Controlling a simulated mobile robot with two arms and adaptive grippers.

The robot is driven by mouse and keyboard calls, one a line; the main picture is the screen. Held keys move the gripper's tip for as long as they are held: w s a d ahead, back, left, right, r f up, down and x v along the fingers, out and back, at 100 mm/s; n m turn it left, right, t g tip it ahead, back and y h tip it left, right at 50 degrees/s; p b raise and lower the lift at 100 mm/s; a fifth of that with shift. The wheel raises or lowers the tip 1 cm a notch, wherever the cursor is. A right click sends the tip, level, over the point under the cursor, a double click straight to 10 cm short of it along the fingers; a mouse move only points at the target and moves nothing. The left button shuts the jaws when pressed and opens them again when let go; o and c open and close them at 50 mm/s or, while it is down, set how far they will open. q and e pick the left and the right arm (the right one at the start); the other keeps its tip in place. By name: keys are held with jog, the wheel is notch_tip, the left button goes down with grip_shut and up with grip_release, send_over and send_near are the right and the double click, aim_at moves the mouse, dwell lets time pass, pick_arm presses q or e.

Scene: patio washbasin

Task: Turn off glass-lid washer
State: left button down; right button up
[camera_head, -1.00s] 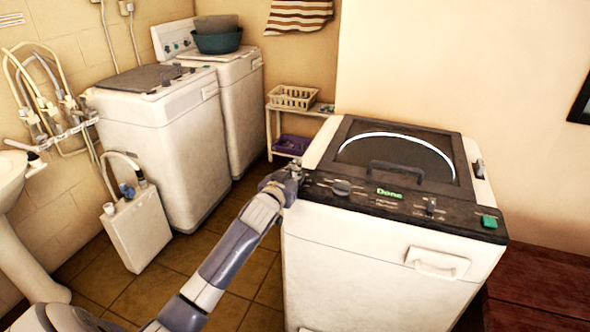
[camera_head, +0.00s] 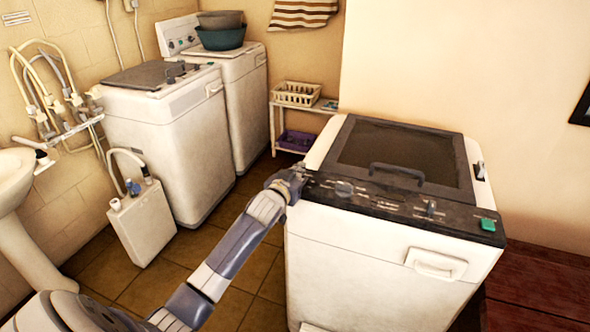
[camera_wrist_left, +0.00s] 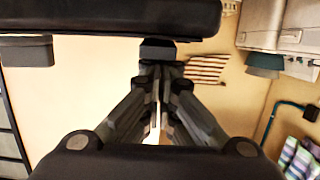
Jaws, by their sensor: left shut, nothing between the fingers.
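The glass-lid washer (camera_head: 350,270) stands at the centre right of the head view, white with a dark top. Its glass lid (camera_head: 398,148) is closed and dark, with no lit ring. Its black control panel (camera_head: 390,200) runs along the front edge, with knobs and a green button (camera_head: 488,225) at the right end. The panel shows no lit text. My left gripper (camera_head: 297,176) is at the left end of the panel, touching or very close to it. In the left wrist view the fingers (camera_wrist_left: 158,100) are shut and empty. My right gripper is not in view.
Two other white washers (camera_head: 165,140) stand at the back left, one with basins (camera_head: 221,36) on top. A white canister (camera_head: 142,225) is on the tiled floor near the sink (camera_head: 15,180). A small shelf (camera_head: 300,107) stands behind. A dark red wooden surface (camera_head: 540,285) lies at the right.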

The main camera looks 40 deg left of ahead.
pick_arm(q)
jog(key=r+p, duration=0.3)
jog(key=r, duration=0.1)
jog(key=shift+w+a, duration=0.1)
jog(key=shift+w, duration=0.2)
jog(key=shift+s, duration=0.35)
jog(key=r+b+v, duration=0.1)
jog(key=b+v, duration=0.1)
jog(key=v, duration=0.7)
jog(key=shift+r, duration=0.25)
